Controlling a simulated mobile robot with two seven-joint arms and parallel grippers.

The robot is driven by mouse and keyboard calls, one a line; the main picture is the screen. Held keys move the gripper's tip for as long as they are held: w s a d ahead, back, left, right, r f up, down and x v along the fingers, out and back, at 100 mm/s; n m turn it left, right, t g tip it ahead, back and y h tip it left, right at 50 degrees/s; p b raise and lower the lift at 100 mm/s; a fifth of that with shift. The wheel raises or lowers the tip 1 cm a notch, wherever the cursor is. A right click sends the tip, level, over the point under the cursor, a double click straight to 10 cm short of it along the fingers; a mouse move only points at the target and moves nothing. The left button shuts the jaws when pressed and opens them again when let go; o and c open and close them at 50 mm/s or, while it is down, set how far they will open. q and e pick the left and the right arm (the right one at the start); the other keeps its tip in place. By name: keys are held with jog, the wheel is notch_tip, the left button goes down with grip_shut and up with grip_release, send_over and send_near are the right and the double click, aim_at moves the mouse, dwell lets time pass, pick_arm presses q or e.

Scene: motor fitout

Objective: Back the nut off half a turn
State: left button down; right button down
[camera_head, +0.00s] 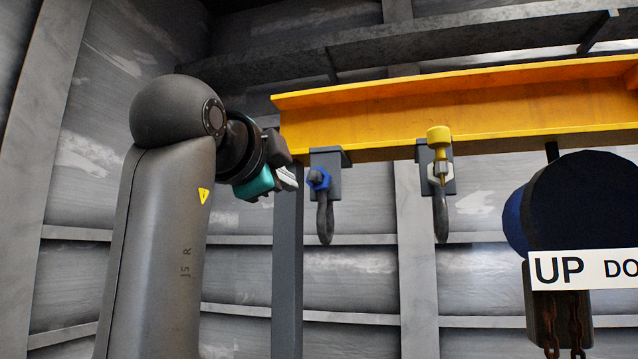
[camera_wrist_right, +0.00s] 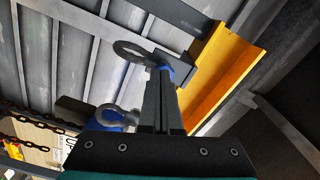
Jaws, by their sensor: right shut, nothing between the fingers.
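A blue hex nut (camera_head: 318,179) sits at a grey bracket under the orange beam, with a dark shackle (camera_head: 326,220) hanging below it. A pale hex nut (camera_head: 440,172) sits at the second bracket, with a yellow piece (camera_head: 438,137) running down across it. My right gripper (camera_head: 291,183) is shut and empty, just left of the blue nut. In the right wrist view its fingers (camera_wrist_right: 161,80) lie together and their tips overlap the blue nut (camera_wrist_right: 166,71); I cannot tell whether they touch it. My left gripper is out of view.
The orange beam (camera_head: 380,100) runs across above the brackets. A grey post (camera_head: 287,270) stands behind and below my right gripper. A dark hoist (camera_head: 580,205) with an UP sign (camera_head: 560,269) and chains hangs at the right. The space below the shackles is clear.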

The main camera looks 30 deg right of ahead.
aim_at(326, 184)
jog(key=s+d+f+n+b, duration=0.1)
jog(key=s+n+b, duration=0.15)
jog(key=n, duration=1.05)
jog(key=s+d+n+b, duration=0.15)
jog(key=n+b, duration=0.25)
jog(key=n, duration=0.9)
jog(key=shift+p+x, duration=1.15)
jog(key=shift+x, duration=2.15)
jog(key=shift+w+a+r+p, duration=0.25)
jog(key=shift+w+r+p, duration=0.1)
jog(key=shift+p, duration=0.15)
jog(key=shift+s+d+r, duration=0.1)
jog(key=shift+s+r, duration=0.1)
jog(key=shift+r, duration=0.1)
jog(key=shift+s+d+r+p, duration=0.25)
jog(key=shift+s+r+p, duration=0.1)
jog(key=shift+r+p, duration=0.5)
jog(key=shift+s+d+f, duration=0.15)
jog(key=shift+f, duration=0.05)
jog(key=b+v, duration=0.1)
jog(key=v, duration=0.5)
jog(key=shift+b, duration=0.4)
